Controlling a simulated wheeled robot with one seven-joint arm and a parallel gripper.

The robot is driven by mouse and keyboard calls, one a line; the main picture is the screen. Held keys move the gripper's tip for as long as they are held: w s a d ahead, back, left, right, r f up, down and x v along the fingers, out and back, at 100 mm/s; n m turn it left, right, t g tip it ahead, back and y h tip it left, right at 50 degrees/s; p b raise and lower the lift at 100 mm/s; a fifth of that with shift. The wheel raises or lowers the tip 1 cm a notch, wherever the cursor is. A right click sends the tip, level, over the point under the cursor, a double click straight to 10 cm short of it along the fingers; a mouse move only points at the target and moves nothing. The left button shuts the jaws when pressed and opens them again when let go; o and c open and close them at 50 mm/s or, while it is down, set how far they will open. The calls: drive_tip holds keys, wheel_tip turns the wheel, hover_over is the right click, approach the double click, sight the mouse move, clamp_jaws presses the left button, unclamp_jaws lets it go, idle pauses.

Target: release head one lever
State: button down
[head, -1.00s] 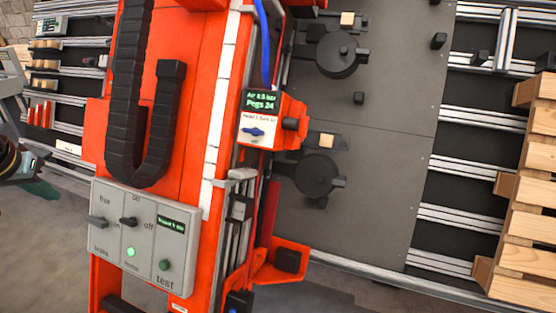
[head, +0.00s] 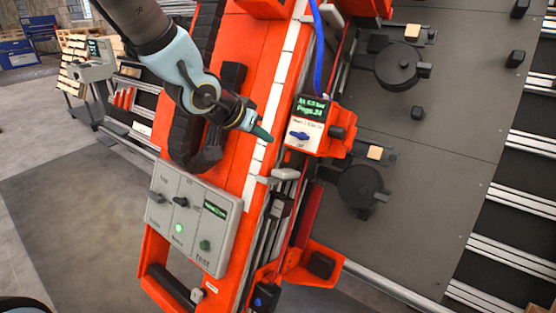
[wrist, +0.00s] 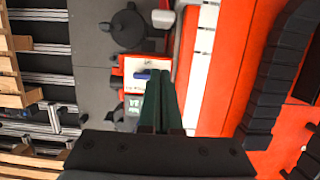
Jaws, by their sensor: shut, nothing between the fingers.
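The head unit (head: 318,126) is an orange box with a lit green display and a white label panel on the gantry's orange beam. A small blue lever (head: 299,136) sits across the white panel, with small print above it. The blue lever also shows in the wrist view (wrist: 141,75), just left of the fingertips. My gripper (head: 264,133) has dark green fingers, closed together and empty. In the head view it is left of the panel, over the beam's white strip, apart from the lever. The fingers hide part of the unit in the wrist view (wrist: 161,78).
A grey control box (head: 193,226) with knobs and a green light is fixed lower on the beam. A grey handle (head: 286,174) sticks out below the head unit. A blue hose (head: 318,45) runs above it. Black round clamps (head: 360,188) stand on the dark plate at right.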

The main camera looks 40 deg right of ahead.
hover_over(277, 172)
drive_tip(key=d, duration=0.2)
drive_tip(key=f, duration=0.6)
drive_tip(key=shift+w+a+f, duration=0.1)
drive_tip(key=shift+a+f, duration=0.1)
drive_tip(key=f, duration=0.1)
drive_tip(key=a+f, duration=0.1)
drive_tip(key=f, duration=0.1)
drive_tip(key=shift+a, duration=0.1)
drive_tip(key=shift+a+f+p, duration=0.2)
drive_tip(key=shift+f+p, duration=0.15)
drive_tip(key=shift+f, duration=0.05)
drive_tip(key=shift+f+b, duration=0.15)
drive_tip(key=shift+b, duration=0.2)
